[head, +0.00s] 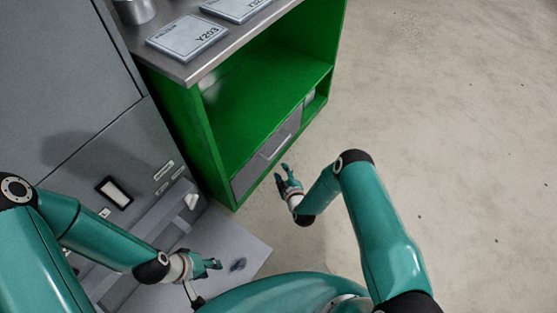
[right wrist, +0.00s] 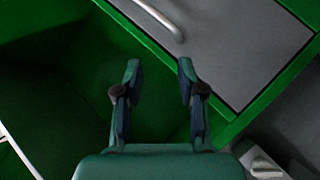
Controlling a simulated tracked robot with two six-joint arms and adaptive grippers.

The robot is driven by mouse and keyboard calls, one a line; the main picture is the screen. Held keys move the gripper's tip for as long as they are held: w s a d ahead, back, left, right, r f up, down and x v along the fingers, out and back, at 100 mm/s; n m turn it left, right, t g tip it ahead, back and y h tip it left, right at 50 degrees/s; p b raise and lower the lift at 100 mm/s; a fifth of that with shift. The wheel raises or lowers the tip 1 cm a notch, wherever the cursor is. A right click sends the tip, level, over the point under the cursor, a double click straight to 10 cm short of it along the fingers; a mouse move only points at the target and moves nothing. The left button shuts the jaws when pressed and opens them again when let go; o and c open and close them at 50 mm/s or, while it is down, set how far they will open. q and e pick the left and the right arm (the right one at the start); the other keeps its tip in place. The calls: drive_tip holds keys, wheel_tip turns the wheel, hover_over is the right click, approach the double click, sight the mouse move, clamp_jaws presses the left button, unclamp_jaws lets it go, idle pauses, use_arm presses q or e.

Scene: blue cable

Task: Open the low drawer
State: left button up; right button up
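The low drawer (head: 250,177) is a grey front set low in the green cabinet, under an open shelf. Its pale bar handle (head: 276,148) runs along the front. The drawer looks shut. My right gripper (head: 284,175) is open and empty, in front of the drawer and apart from the handle. In the right wrist view the two fingers (right wrist: 157,75) are spread, with the handle (right wrist: 165,22) beyond them at the top and the drawer front (right wrist: 235,45) at upper right. My left gripper (head: 214,265) is low at the left, away from the drawer; its finger opening is unclear.
The green cabinet (head: 205,135) has a grey top with labelled plates (head: 188,38) and a metal container (head: 135,10). A grey machine (head: 65,80) stands left of it. Concrete floor (head: 450,120) is clear to the right.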

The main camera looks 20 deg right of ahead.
sight(280, 146)
wheel_tip(280, 146, down, 9)
drive_tip(key=d+n+t+h+b, duration=0.2)
drive_tip(key=n+t+b, duration=0.3)
drive_tip(key=b, duration=0.2)
drive_tip(key=shift+t+h, duration=0.3)
drive_tip(key=shift+h, duration=0.2)
drive_tip(key=w+b, duration=0.3)
drive_tip(key=w, duration=0.2)
drive_tip(key=w+d+r+b, duration=0.1)
drive_tip(key=w+b, duration=0.1)
drive_tip(key=w, duration=0.4)
drive_tip(key=w+d+r+b, duration=0.1)
drive_tip(key=w+b, duration=0.2)
drive_tip(key=w, duration=0.2)
drive_tip(key=shift+w+d+r+b, duration=0.15)
drive_tip(key=shift+w+b, duration=0.1)
drive_tip(key=shift+b, duration=0.05)
use_arm(q)
wheel_tip(280, 146, down, 18)
drive_tip(key=shift+f, duration=0.25)
drive_tip(key=shift+w, duration=0.1)
use_arm(e)
clamp_jaws()
